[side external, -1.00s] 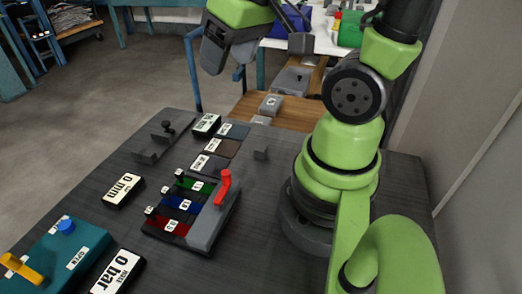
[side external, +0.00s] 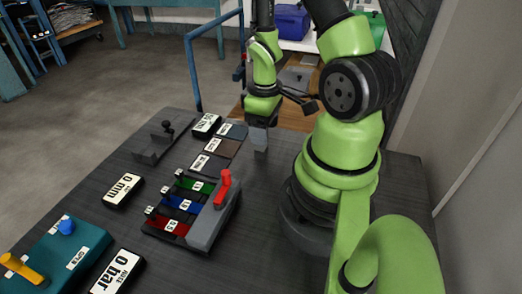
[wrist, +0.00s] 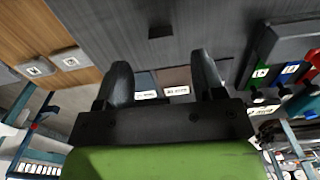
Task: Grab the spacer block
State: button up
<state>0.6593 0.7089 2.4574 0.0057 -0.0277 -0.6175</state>
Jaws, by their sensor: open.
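The spacer block appears to be the small dark grey block (wrist: 160,32) on the dark tabletop, just beyond my fingertips in the wrist view. My gripper (wrist: 162,64) is open and empty, with one finger on each side of the block's line.
Labelled plates (side external: 222,146) lie left of my gripper. A fixture with coloured slots and a red lever (side external: 224,187) stands nearer the camera. A dark rail with a knob (side external: 158,143) is farther left. Wooden boards (wrist: 62,58) lie beyond the table edge.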

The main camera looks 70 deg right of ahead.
aim_at(261, 151)
jog(key=shift+w+f, duration=0.2)
jog(key=shift+f, duration=1.3)
jog(key=shift+w+f, duration=0.2)
jog(key=shift+f, duration=1.25)
jog(key=c, duration=1.1)
